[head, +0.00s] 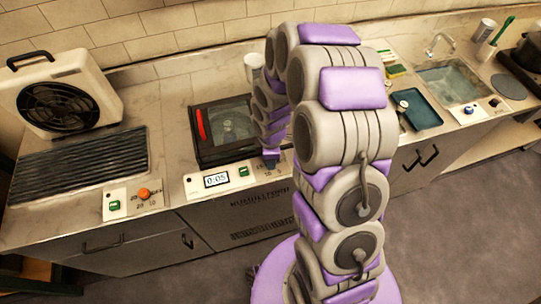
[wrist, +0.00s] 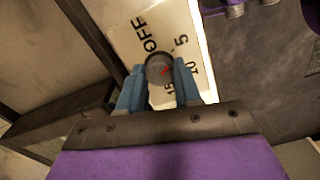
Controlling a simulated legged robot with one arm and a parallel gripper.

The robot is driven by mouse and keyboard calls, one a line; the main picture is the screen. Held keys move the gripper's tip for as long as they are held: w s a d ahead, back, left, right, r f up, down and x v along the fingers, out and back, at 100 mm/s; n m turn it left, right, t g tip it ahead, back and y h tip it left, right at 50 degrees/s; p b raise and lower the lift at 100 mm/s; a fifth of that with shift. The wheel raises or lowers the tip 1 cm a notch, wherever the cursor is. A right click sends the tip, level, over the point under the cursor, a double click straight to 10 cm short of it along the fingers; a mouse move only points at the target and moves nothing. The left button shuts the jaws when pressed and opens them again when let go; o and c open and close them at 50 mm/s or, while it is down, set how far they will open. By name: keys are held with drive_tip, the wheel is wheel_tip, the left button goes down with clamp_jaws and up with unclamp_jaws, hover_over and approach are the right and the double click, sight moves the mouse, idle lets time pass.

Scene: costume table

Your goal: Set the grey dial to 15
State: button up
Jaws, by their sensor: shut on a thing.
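The grey dial (wrist: 157,66) is round with a small red mark and sits on a pale panel (wrist: 125,45) printed OFF, 5, 10 and 15. The red mark is on the dial's right side, roughly facing the 5 and 10; its exact setting is too small to read. My gripper (wrist: 158,72) has its two blue fingers against opposite sides of the dial, shut on it. The 15 is partly hidden by the fingers. In the head view my gripper (head: 271,158) is at the front panel of the dark glass-topped unit, and the dial is hidden there.
A display (head: 216,180) reads 0:05, with a green switch (head: 243,171) beside it. An orange dial (head: 144,193) is on another panel at left, below a black grill (head: 80,170). A fan (head: 58,100) stands behind. A sink (head: 450,85) is at right.

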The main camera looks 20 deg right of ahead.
drive_tip(key=m+p, duration=0.1)
drive_tip(key=m, duration=0.5)
drive_tip(key=shift+w+r, duration=0.1)
drive_tip(key=shift+w, duration=0.05)
drive_tip(key=m+p, duration=0.1)
drive_tip(key=m, duration=0.5)
drive_tip(key=shift+m, duration=0.4)
drive_tip(key=m+p, duration=0.2)
drive_tip(key=m, duration=0.4)
drive_tip(key=m+p, duration=0.1)
drive_tip(key=m, duration=0.4)
drive_tip(key=shift+p, duration=0.4)
drive_tip(key=shift+m, duration=0.3)
drive_tip(key=o, duration=1)
drive_tip(key=shift+o, duration=0.2)
